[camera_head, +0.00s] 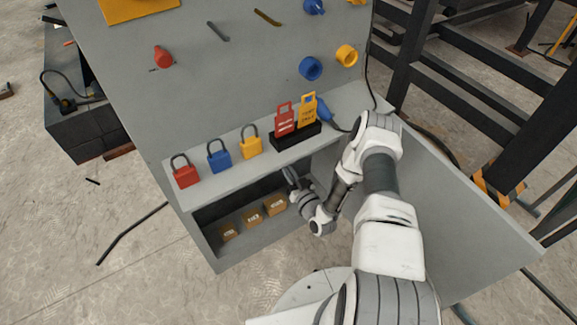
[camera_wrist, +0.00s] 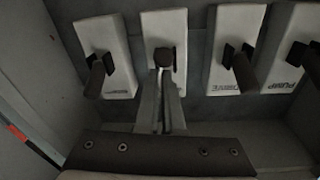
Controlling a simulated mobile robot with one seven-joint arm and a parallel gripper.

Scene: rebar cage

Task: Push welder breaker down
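In the wrist view, several light-grey breaker plates with dark levers stand in a row: a far-left breaker (camera_wrist: 105,62), a second breaker (camera_wrist: 178,25), a third breaker (camera_wrist: 235,50) and a right one marked PUMP (camera_wrist: 290,55). I cannot read a welder label; the lower part of the second plate is hidden behind my gripper (camera_wrist: 163,85). The fingers are together, with their tips at or just below the second breaker's dark lever (camera_wrist: 164,58); I cannot tell if they touch. In the head view my gripper (camera_head: 290,176) reaches into the cabinet's lower compartment, and the breakers are hidden.
The grey cabinet (camera_head: 240,70) has a shelf with red (camera_head: 186,177), blue (camera_head: 219,161) and yellow (camera_head: 251,147) padlocks and a tag holder (camera_head: 296,138). Small brown boxes (camera_head: 252,217) sit in the lower compartment. A side panel (camera_head: 460,215) stands right of my arm.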

